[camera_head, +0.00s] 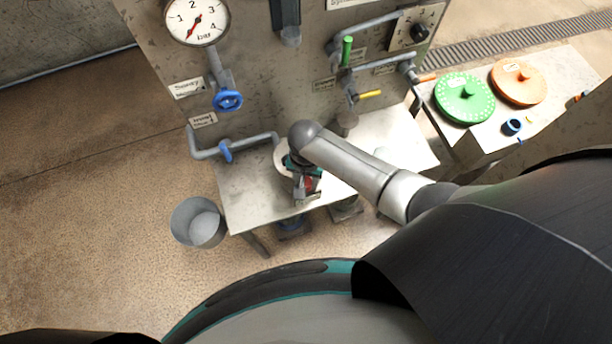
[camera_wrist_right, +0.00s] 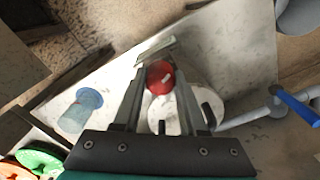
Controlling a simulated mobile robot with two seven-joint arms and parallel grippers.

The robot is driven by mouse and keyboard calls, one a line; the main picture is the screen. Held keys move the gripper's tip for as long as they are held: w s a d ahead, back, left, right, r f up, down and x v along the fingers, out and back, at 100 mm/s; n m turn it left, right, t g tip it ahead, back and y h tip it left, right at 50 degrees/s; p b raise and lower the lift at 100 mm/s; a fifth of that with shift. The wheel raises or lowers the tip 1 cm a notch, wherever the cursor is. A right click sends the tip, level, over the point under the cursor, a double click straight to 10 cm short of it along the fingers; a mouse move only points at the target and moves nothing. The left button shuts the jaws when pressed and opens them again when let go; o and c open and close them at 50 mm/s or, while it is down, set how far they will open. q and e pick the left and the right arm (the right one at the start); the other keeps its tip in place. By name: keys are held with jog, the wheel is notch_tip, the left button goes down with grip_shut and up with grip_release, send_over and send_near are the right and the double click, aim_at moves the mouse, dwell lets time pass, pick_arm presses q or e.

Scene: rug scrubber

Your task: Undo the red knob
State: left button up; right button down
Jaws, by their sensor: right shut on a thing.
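The red knob (camera_wrist_right: 160,77) is a small round cap with a pale mark on its top. It shows between the fingers of my right gripper (camera_wrist_right: 160,72) in the right wrist view, and the jaws are shut on it. A round white part (camera_wrist_right: 185,108) lies beyond the knob, partly hidden by the fingers. In the head view, my right gripper (camera_head: 306,190) points down over the metal table (camera_head: 245,205). Only a little red shows beside it there, and my arm hides much of the spot. My left gripper is not in view.
Behind the table stands a metal panel with a gauge (camera_head: 197,20), a blue valve (camera_head: 228,100), pipes and a green lever (camera_head: 347,50). A grey bucket (camera_head: 198,222) stands on the floor at left. Green (camera_head: 464,97) and orange (camera_head: 518,82) discs lie at right.

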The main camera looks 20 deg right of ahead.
aim_at(306, 181)
jog(key=shift+c, duration=2.2)
grip_release()
notch_tip(306, 181, up, 15)
jog(key=p, duration=0.3)
jog(key=shift+r, duration=0.15)
